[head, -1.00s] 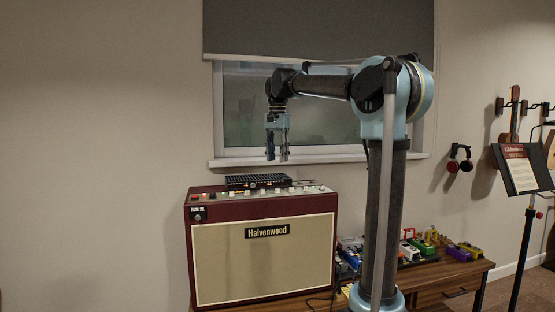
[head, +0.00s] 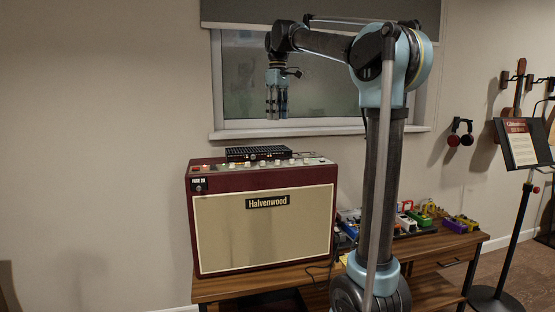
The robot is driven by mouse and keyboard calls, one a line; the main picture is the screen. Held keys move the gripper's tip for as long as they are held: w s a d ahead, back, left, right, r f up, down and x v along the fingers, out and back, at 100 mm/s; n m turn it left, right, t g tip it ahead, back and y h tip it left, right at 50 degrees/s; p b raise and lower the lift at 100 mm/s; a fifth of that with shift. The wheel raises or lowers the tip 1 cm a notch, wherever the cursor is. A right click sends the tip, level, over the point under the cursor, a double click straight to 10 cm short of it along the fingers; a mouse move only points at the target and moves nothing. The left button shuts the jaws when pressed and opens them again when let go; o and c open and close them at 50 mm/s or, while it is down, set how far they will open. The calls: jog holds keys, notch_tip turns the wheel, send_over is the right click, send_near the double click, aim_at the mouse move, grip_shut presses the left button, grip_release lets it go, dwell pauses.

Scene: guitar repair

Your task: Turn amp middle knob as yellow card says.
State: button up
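The dark red amp (head: 265,225), with a tan front and a "Halvenwood" label, stands on a wooden bench. A row of small pale knobs runs along its top panel; a middle one (head: 262,163) is partly lost against the black box behind, and its pointer is too small to read. My gripper (head: 277,114) hangs pointing down above the amp's top, well clear of the knobs. Its two fingers are apart with a narrow gap, with nothing seen between them. I cannot make out a yellow card with readable writing.
A black ridged box (head: 258,153) sits on the amp's top behind the knobs. Several coloured pedals (head: 410,220) lie on the bench (head: 255,284) to the right. A music stand (head: 524,143) with a printed sheet stands farther right. The window (head: 240,85) is behind my arm.

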aim_at(278, 162)
notch_tip(278, 162, down, 17)
jog(key=shift+r+n, duration=0.1)
jog(key=shift+n, duration=0.9)
jog(key=shift+c, duration=0.6)
grip_shut()
